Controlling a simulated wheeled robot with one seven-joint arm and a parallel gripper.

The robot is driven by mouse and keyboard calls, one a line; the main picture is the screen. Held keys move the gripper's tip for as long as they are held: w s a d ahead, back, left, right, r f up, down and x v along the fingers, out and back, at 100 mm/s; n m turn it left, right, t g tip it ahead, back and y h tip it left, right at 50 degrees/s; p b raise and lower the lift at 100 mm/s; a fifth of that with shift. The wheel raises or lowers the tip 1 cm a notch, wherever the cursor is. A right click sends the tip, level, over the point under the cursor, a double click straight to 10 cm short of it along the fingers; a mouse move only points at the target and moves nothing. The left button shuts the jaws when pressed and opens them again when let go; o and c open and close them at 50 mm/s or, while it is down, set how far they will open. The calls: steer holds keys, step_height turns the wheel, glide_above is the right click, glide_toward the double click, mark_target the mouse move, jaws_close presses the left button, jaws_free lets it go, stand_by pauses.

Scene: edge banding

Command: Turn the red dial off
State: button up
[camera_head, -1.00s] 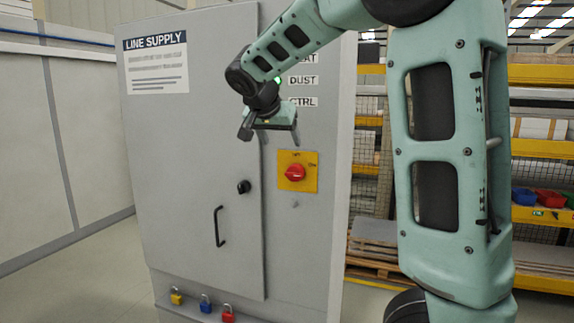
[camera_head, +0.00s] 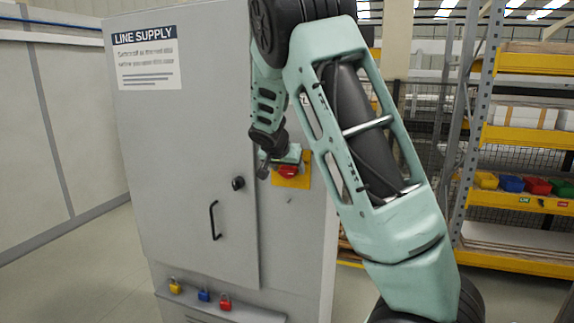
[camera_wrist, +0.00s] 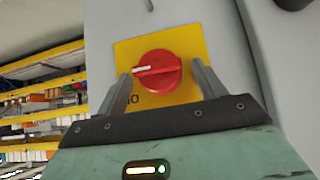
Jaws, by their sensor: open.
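The red dial (camera_wrist: 158,70) is round, with a white mark on its raised grip, and sits on a yellow plate (camera_wrist: 187,41) on the grey cabinet. In the wrist view it is in front of and between the two fingers of my gripper (camera_wrist: 163,80). The fingers are open, one on each side of the dial; I cannot tell whether they touch it. In the head view the dial (camera_head: 288,172) is partly hidden behind my gripper (camera_head: 276,170), which is at the plate's left side. The plate's lettering is mostly hidden.
The grey cabinet (camera_head: 190,130) has a black door handle (camera_head: 215,220) and a black round lock (camera_head: 238,183) left of the dial. Yellow (camera_head: 175,286), blue (camera_head: 204,295) and red (camera_head: 225,302) padlocks hang along its lower ledge. Yellow shelving (camera_head: 520,145) stands at the right.

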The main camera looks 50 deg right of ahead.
steer(key=c, duration=1)
steer(key=shift+o, duration=0.2)
steer(key=shift+w+g, duration=0.1)
steer(key=shift+g, duration=0.2)
steer(key=shift+w+a+f+n+g+h+b, duration=0.1)
steer(key=shift+w+n+g+h+b, duration=0.05)
steer(key=shift+n+g+h+b, duration=0.3)
steer(key=shift+w+a+f+n+g+h+b, duration=0.1)
steer(key=shift+n+g+h+b, duration=0.25)
steer(key=shift+g, duration=0.3)
steer(key=n+g+h+b, duration=0.2)
steer(key=g, duration=0.1)
steer(key=shift+w+f+n+g, duration=0.2)
steer(key=shift+w+n+g, duration=0.1)
steer(key=shift+w+a+f+n+g+h+b, duration=0.1)
steer(key=shift+f+n+g+h+b, duration=0.05)
steer(key=shift+n+g+h+b, duration=0.4)
steer(key=shift+w+a+f+n+g+h+b, duration=0.15)
steer(key=shift+n+g+h+b, duration=0.15)
steer(key=shift+n+g+h, duration=0.3)
steer(key=shift+s+d+f+n+g+h+b, duration=0.1)
steer(key=shift+n+g+h+b, duration=0.35)
steer(key=shift+n+h, duration=0.2)
steer(key=shift+f+n+g+h+b, duration=0.1)
steer(key=shift+n+g+h+b, duration=0.25)
steer(key=shift+n+h, duration=0.25)
